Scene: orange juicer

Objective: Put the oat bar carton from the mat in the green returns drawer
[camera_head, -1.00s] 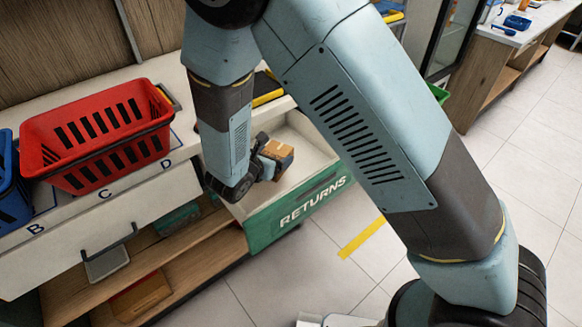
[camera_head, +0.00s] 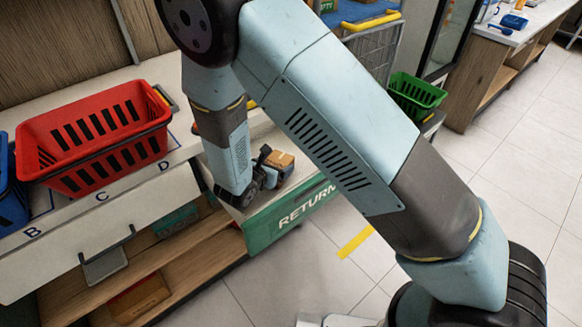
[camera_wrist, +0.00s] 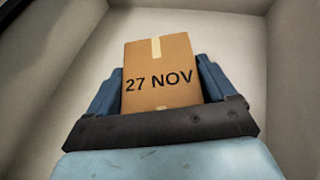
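The oat bar carton is a brown box (camera_head: 279,160) at the open green returns drawer (camera_head: 262,232). In the wrist view the carton (camera_wrist: 158,75) shows "27 NOV" and a strip of pale tape. My gripper (camera_wrist: 160,85) has one blue finger against each side of it. In the head view my gripper (camera_head: 270,171) is over the drawer, behind its green front, with the carton at its fingertips. Pale drawer walls surround the carton in the wrist view. Whether the carton touches the drawer floor cannot be told. My arm hides part of the drawer.
A red basket (camera_head: 95,135) stands on the counter left of my arm, with a blue basket (camera_head: 12,190) beside it. A green basket (camera_head: 417,94) is at the back right. Open wooden shelves lie below the counter. The tiled floor on the right is clear.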

